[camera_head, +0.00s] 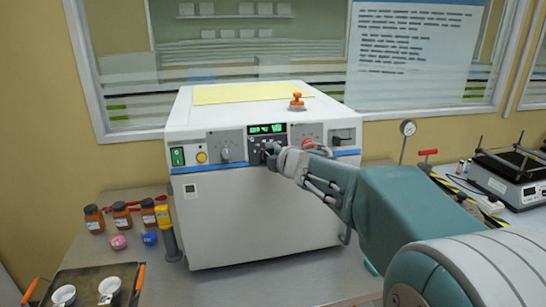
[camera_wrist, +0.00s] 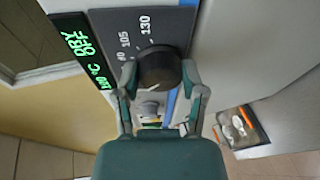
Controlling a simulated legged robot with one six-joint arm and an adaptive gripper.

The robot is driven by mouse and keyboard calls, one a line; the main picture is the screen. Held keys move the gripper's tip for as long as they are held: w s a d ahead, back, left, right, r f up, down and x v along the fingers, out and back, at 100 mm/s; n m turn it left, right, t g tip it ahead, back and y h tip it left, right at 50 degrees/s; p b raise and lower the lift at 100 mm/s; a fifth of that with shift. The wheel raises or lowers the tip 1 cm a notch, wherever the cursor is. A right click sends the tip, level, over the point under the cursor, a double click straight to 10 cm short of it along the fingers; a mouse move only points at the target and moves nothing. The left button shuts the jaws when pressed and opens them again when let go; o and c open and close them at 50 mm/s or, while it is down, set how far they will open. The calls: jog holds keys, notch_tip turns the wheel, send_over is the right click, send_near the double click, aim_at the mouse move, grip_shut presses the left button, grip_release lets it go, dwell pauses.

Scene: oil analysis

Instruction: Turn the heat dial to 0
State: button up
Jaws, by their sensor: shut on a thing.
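The heat dial (camera_wrist: 160,66) is a round black knob on the dark panel of the white machine (camera_head: 255,215). In the wrist view, markings around it read 80, 105 and 130. My gripper (camera_wrist: 159,76) has one finger on each side of the knob and is shut on it. In the head view my gripper (camera_head: 272,152) is at the front panel, just below the green display (camera_head: 267,128), and covers most of the dial. The display also shows in the wrist view (camera_wrist: 86,50), with text like "DRY OFF" and "100 °C".
Other panel controls are a green switch (camera_head: 178,156), a grey knob (camera_head: 225,154) and a red dial (camera_head: 308,143) close to my gripper. Brown jars (camera_head: 122,215) stand at left. A tray (camera_head: 85,280) with white cups is at front left. A hotplate device (camera_head: 508,180) stands at right.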

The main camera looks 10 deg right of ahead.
jog(key=n, duration=0.4)
jog(key=shift+a+f+g+h, duration=0.1)
jog(key=shift+a+g+h, duration=0.05)
jog(key=shift+g+h, duration=0.25)
jog(key=shift+n, duration=0.6)
jog(key=shift+f, duration=0.15)
jog(key=o, duration=1.2)
jog(key=shift+a, duration=0.1)
jog(key=shift+c, duration=0.2)
jog(key=shift+r, duration=0.2)
jog(key=v, duration=1.1)
jog(key=shift+s+r, duration=0.15)
jog(key=shift+s, duration=0.25)
jog(key=shift+a, duration=0.1)
